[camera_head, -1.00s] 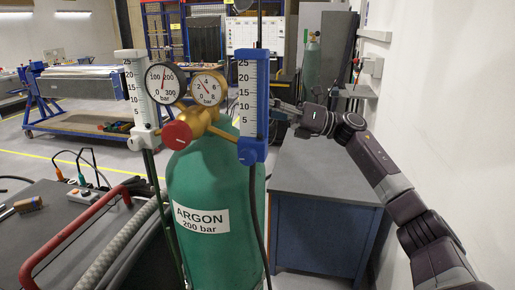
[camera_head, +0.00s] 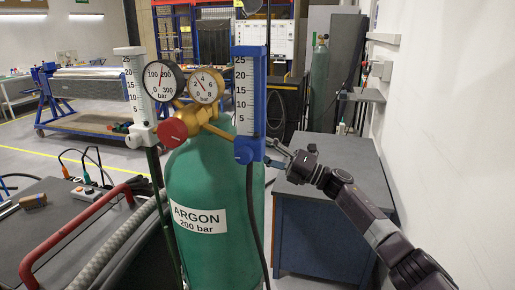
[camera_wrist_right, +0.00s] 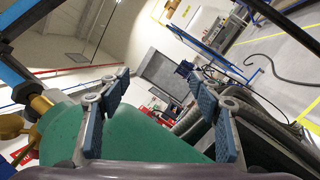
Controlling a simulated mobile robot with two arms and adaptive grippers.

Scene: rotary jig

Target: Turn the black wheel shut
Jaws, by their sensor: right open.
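I cannot make out a black wheel in either view. A green argon cylinder (camera_head: 222,245) stands upright in the head view, with a brass valve and regulator (camera_head: 196,116) on top. A red knob (camera_head: 172,132) faces left of it, and a blue knob (camera_head: 243,151) sits under the blue flowmeter (camera_head: 250,88). My right gripper (camera_head: 276,152) is just right of the blue flowmeter, partly hidden behind it. In the wrist view its open, empty fingers (camera_wrist_right: 160,115) are over the green cylinder (camera_wrist_right: 130,132), with brass fittings (camera_wrist_right: 40,104) to the left. My left gripper is not in view.
A white flowmeter (camera_head: 136,95) and two round gauges (camera_head: 203,86) stand left of the blue one. A grey-topped blue cabinet (camera_head: 325,170) stands right of the cylinder, near a white wall. A red handle (camera_head: 75,235) and a thick hose (camera_head: 110,250) lie left.

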